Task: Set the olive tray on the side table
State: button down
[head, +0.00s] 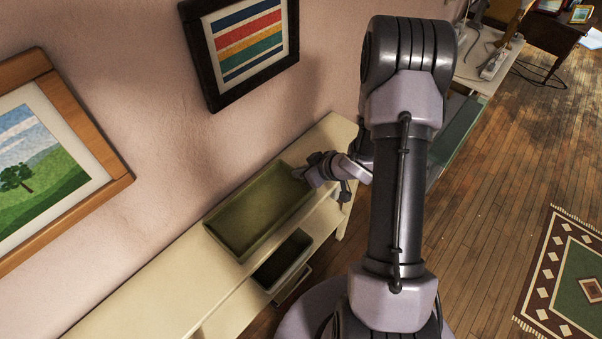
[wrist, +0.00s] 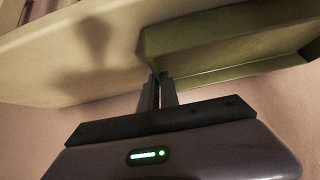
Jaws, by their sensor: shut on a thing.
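The olive tray (head: 257,211) is a shallow rectangular tray lying level along the top of a long cream table (head: 330,136) against the wall. I cannot tell whether its underside touches the top. My gripper (head: 308,177) is at the tray's right end, its fingers shut on the rim. In the wrist view, my narrow fingers (wrist: 158,92) meet the edge of the tray (wrist: 215,42) near a corner. The exact grip is partly hidden by the fingers. Whether the cream table is the side table is not marked.
The top's left part (head: 130,300) is clear. A striped picture (head: 247,40) and a landscape picture (head: 45,160) hang above. Another table with cables (head: 488,65) stands beyond. A patterned rug (head: 565,275) lies right.

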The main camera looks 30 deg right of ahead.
jog(key=shift+f, duration=0.1)
jog(key=c, duration=1.6)
grip_release()
